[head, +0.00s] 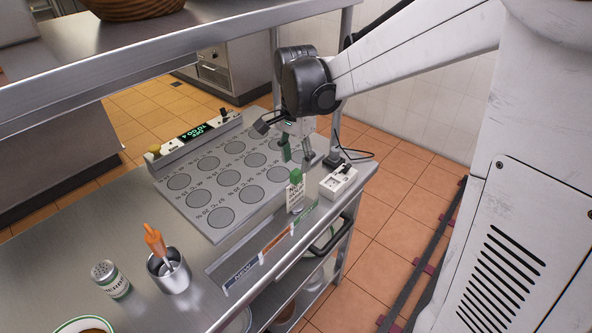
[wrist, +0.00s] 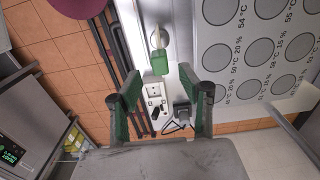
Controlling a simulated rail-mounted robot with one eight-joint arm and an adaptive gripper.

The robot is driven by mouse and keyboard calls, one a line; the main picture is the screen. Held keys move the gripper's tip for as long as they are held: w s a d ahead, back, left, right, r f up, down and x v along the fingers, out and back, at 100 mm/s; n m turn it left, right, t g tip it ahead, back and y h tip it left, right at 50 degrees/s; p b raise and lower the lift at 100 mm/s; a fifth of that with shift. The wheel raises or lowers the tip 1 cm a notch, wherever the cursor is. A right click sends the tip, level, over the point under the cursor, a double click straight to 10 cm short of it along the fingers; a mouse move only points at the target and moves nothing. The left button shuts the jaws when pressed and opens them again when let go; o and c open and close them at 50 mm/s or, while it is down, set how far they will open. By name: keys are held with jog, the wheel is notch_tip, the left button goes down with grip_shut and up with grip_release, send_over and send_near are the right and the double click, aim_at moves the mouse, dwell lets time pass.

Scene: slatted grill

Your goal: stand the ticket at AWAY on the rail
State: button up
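The ticket (head: 296,194) is a white card with dark print and a green top. It stands upright at the rail (head: 270,246), by the green right-hand section, past the blue and orange sections. I cannot tell its exact seat in the rail. Its green top (wrist: 160,63) shows from above in the wrist view. My gripper (head: 297,153) is above and behind the ticket in the head view, apart from it. In the wrist view my gripper (wrist: 162,98) has its two green fingers spread wide with nothing between them.
A griddle plate with marked circles (head: 228,177) lies behind the rail. A white slotted box (head: 339,182) and a small black device (head: 334,159) with a cable sit right of the ticket. A metal cup (head: 168,272) and a shaker (head: 111,279) stand at the left. A shelf (head: 170,45) hangs above.

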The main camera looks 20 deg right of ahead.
notch_tip(320, 180, up, 6)
jog(key=r, duration=0.1)
jog(key=s+n+t, duration=0.7)
jog(key=s+n, duration=0.5)
jog(key=s, duration=0.7)
jog(key=shift+s+f, duration=0.2)
jog(key=shift+s, duration=0.15)
jog(key=shift+f, duration=0.1)
notch_tip(320, 180, down, 5)
jog(key=b, duration=0.5)
jog(key=shift+f, duration=0.1)
